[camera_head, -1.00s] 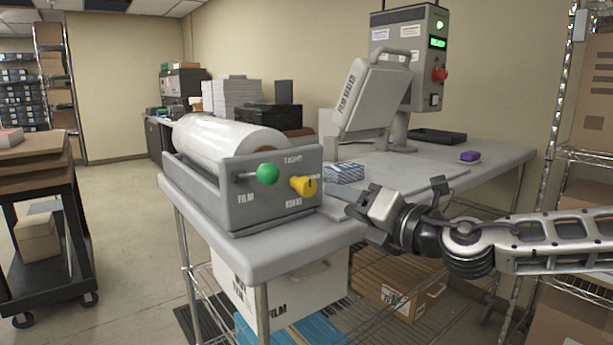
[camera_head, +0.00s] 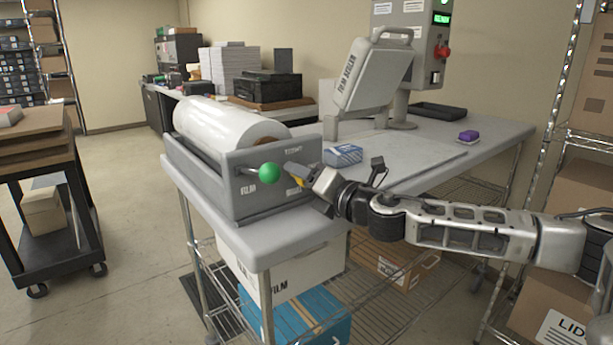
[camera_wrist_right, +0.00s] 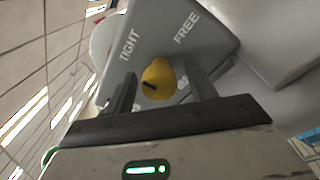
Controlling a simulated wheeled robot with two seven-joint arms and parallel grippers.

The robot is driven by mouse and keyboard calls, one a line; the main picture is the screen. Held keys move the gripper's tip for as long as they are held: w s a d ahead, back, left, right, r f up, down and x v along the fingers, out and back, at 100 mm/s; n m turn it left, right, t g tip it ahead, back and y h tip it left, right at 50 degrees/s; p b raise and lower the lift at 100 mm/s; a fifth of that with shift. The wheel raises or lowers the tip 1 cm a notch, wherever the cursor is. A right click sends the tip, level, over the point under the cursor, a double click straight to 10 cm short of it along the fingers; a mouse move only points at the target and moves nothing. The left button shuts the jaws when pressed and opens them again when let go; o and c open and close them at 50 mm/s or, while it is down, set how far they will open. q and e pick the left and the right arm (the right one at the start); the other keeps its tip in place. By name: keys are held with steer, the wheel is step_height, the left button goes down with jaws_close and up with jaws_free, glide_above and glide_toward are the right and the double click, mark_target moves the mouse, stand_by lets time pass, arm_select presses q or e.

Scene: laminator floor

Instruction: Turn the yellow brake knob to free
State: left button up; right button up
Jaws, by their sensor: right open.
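The yellow brake knob (camera_wrist_right: 158,76) is on the grey panel of the film roll stand, between my right gripper's two fingers (camera_wrist_right: 163,88) in the right wrist view. The fingers are open, one on each side of it; I cannot tell whether they touch it. A dark mark shows on the knob's face. The words TIGHT (camera_wrist_right: 129,45) and FREE (camera_wrist_right: 186,28) are printed on the panel beyond it. In the head view my right gripper (camera_head: 302,178) hides most of the knob (camera_head: 298,182). My left gripper is not in view.
A green ball handle (camera_head: 269,173) sticks out of the panel just left of the knob. The white film roll (camera_head: 225,124) lies behind the panel (camera_head: 262,200). A blue-and-white box (camera_head: 343,155) and the film sealer (camera_head: 373,78) stand on the table behind my right gripper.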

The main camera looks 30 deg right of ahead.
steer(key=c, duration=1)
